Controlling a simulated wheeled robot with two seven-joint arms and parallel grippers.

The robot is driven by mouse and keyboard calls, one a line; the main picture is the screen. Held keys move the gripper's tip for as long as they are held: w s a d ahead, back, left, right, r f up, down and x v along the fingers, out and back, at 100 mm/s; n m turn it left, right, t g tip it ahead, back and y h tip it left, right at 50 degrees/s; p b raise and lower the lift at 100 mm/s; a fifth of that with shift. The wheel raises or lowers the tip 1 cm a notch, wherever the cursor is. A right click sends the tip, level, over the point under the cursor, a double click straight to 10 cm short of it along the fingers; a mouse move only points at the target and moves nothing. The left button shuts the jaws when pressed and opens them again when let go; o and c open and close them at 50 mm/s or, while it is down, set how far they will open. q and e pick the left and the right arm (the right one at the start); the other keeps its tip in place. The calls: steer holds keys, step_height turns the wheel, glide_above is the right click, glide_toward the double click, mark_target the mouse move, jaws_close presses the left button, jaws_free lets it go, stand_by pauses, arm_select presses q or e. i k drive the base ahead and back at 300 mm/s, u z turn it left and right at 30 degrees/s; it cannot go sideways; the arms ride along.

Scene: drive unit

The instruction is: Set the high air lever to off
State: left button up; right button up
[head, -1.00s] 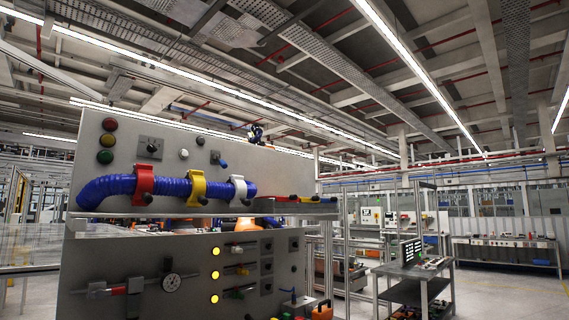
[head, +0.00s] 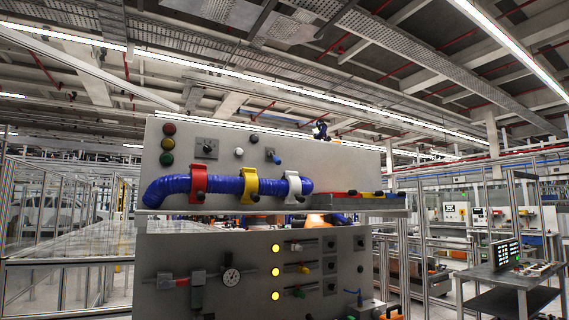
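The grey drive unit panel (head: 350,165) stands ahead, upper board over lower board. The upper board has a small blue-tipped lever (head: 275,157) near a black knob and a rotary switch (head: 206,148). The lower board has a round gauge (head: 231,275) on a pipe with a red handle (head: 183,282). I cannot read labels, so which is the high air lever is unclear. Neither gripper is in view.
A blue hose (head: 220,185) in red, yellow and white clamps crosses the upper board. A ledge with red and yellow handles (head: 352,194) juts out at right. A table with a monitor (head: 507,253) stands at right. Clear fencing (head: 65,262) is at left.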

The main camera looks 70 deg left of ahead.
mark_target(276, 159)
steer(key=u, duration=0.25)
steer(key=i, duration=1.75)
steer(key=u, duration=1.25)
steer(key=i, duration=0.9)
steer(key=u, duration=1.1)
